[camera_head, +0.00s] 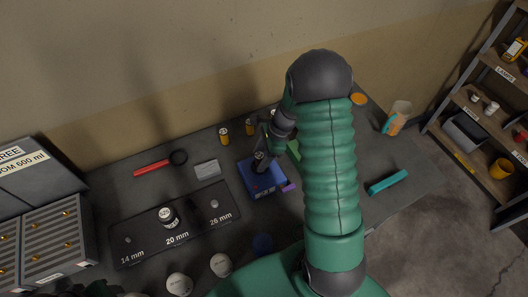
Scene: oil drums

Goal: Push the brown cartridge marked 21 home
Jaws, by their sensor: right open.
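I cannot make out a brown cartridge or the number 21 in the head view. A grey ribbed unit (43,243) with several brass knobs stands at the left edge, partly cut off by the frame. My right gripper (260,157) is open above a blue box (267,185) near the middle of the bench; the fingertips are small and dark, and I cannot tell if they touch anything. My right arm hides the bench behind it. My left gripper does not show.
Shelves (480,120) stand right.

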